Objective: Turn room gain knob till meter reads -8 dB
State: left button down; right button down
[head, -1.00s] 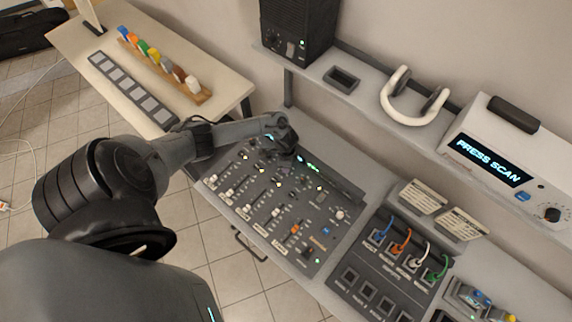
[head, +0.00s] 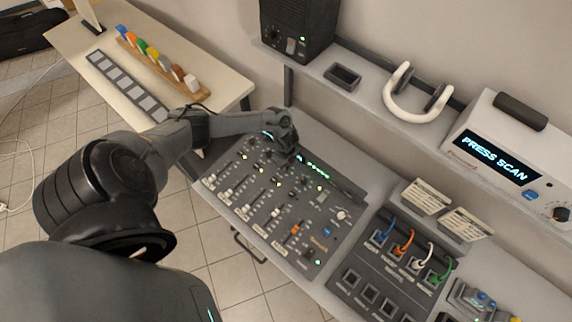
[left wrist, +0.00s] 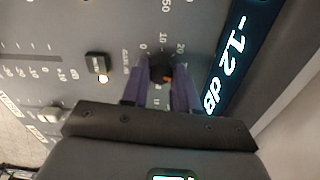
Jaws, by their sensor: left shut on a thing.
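In the left wrist view, the fingers of my left gripper (left wrist: 161,80) stand on either side of a small dark knob (left wrist: 162,66) with an orange mark and are shut on it. A scale with 0, 10 and 20 is printed around the knob. In the head view my left gripper (head: 287,148) is down at the top edge of the mixing console (head: 275,235) and hides the knob. A row of green meter lights (head: 317,171) shows right of it. My right gripper is not in view.
The console carries several faders and lit buttons. A patch panel (head: 357,292) with coloured cables stands to its right. A side table (head: 205,65) is at upper left.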

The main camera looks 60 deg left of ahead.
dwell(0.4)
pick_arm(q)
jog(key=c, duration=0.8)
grip_release()
jog(key=shift+c, duration=0.2)
jog(key=shift+r, duration=0.15)
notch_tip(320, 180, up, 11)
jog(key=shift+f+p, duration=0.2)
jog(key=shift+p, duration=0.25)
jog(key=shift+s, duration=0.1)
